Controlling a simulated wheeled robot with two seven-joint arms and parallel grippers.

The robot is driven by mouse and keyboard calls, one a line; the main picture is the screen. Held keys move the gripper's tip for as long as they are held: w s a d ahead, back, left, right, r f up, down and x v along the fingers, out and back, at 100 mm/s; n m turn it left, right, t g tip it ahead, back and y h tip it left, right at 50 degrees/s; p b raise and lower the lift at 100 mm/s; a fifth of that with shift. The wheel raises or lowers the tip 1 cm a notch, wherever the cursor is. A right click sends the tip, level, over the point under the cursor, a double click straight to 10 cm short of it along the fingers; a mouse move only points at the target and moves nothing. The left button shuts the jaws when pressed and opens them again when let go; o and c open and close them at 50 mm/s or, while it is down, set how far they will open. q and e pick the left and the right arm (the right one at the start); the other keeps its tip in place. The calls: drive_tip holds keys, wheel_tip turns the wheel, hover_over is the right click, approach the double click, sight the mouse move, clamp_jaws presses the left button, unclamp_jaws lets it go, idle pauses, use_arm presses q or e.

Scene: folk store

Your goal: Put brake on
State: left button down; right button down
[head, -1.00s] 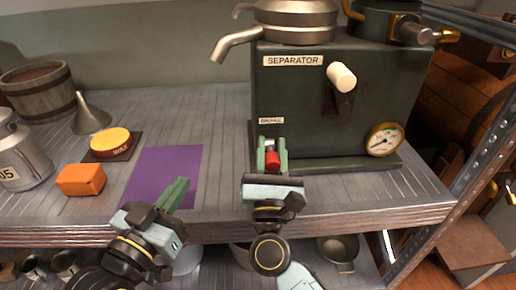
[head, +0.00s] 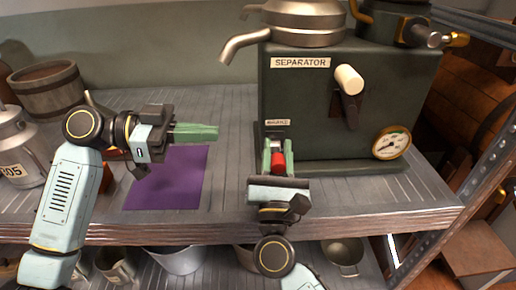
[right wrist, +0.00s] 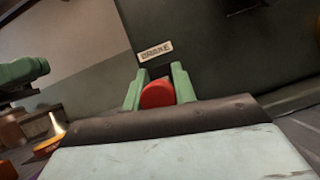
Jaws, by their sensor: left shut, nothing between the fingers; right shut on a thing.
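The brake lever's red knob (head: 278,162) is at the lower left of the dark green separator (head: 335,105), under a small brake label (head: 278,122). My right gripper (head: 277,156) is shut on the red knob, one green finger on each side. The right wrist view also shows the red knob (right wrist: 157,94) between the fingers, below the brake label (right wrist: 155,51). The fingers and wrist hide much of the lever. My left gripper (head: 216,132) is shut and empty, raised over the shelf left of the separator, pointing right. It also shows at the left of the right wrist view.
A purple mat (head: 170,190) lies on the shelf under my left gripper. A wooden bucket (head: 45,92) and a milk can (head: 18,160) stand at the left. A white-handled crank (head: 349,79) and a gauge (head: 391,143) are on the separator. A metal upright borders the shelf at right.

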use_arm(q)
drive_tip(key=d+f, duration=0.4)
drive_tip(key=d, duration=0.6)
drive_tip(key=shift+d+f, duration=0.25)
drive_tip(key=shift+f, duration=0.05)
